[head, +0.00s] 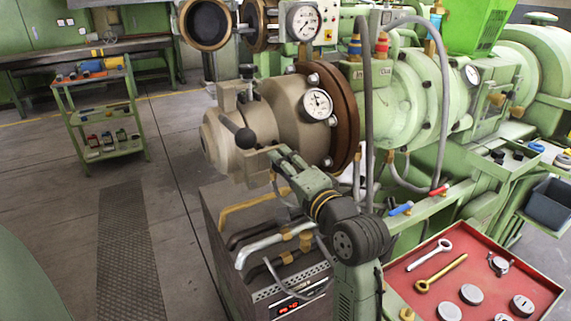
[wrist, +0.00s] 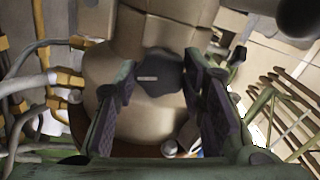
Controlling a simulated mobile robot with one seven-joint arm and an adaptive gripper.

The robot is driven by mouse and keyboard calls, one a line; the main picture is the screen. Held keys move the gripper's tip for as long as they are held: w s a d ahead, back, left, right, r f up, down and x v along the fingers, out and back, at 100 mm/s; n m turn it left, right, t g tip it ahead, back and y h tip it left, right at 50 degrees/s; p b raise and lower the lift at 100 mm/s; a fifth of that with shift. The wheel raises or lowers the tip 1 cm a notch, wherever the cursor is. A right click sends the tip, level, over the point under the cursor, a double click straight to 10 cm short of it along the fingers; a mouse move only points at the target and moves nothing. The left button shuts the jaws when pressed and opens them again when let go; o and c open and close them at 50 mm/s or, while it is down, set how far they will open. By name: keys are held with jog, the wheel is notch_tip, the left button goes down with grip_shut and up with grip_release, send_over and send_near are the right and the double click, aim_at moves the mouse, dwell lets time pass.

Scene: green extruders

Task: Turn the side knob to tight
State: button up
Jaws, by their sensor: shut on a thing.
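The side knob (wrist: 160,78) is dark and lobed, with a small pale mark, on the beige extruder head. In the wrist view it lies between the two fingers of my gripper (wrist: 162,68), which is shut on it. In the head view my gripper (head: 279,154) reaches up to the near side of the beige head (head: 270,125), and the fingers hide the knob there. I cannot read a tight marking in either view.
A black ball-ended lever (head: 238,132) sticks out left of my gripper. A round gauge (head: 318,104) sits above it. A grey cabinet with hoses (head: 265,250) stands below. A red tray (head: 420,260) with tools is at lower right.

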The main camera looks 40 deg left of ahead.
jog(key=shift+m, duration=1.6)
jog(key=o, duration=1.2)
jog(key=shift+c, duration=0.2)
jog(key=v, duration=0.7)
jog(key=shift+d, duration=0.3)
